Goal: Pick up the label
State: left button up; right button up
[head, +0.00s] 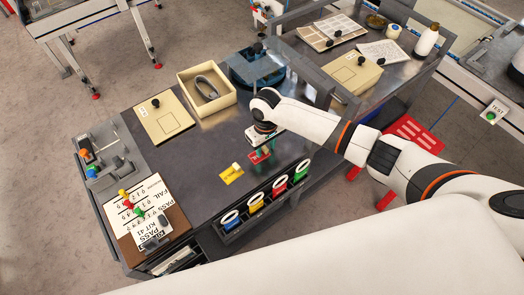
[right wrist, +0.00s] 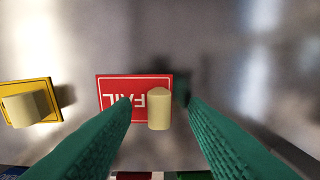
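A red label (right wrist: 112,92) lies flat on the dark metal table (head: 190,137), its "FAIL" text upside down in the right wrist view. A cream upright peg (right wrist: 159,108) stands on its right part. The red label also shows in the head view (head: 257,157), partly under my right gripper (head: 264,146). My right gripper's green fingers (right wrist: 160,103) are open, spread on either side of the peg with gaps. A yellow label (right wrist: 30,101) with a similar peg lies to the left, also in the head view (head: 231,175). My left gripper is not in view.
Several colored bins (head: 257,208) line the table's front edge. A cream open box (head: 187,85) holding a grey loop and a flat cream panel (head: 164,118) lie behind. A board (head: 176,213) with pegs stands at left. Bare tabletop lies around the labels.

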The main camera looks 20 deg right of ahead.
aim_at(265, 148)
jog(key=shift+c, duration=0.3)
grip_shut()
jog(key=shift+r, duration=0.1)
notch_tip(265, 148, up, 10)
jog(key=c, duration=0.8)
grip_release()
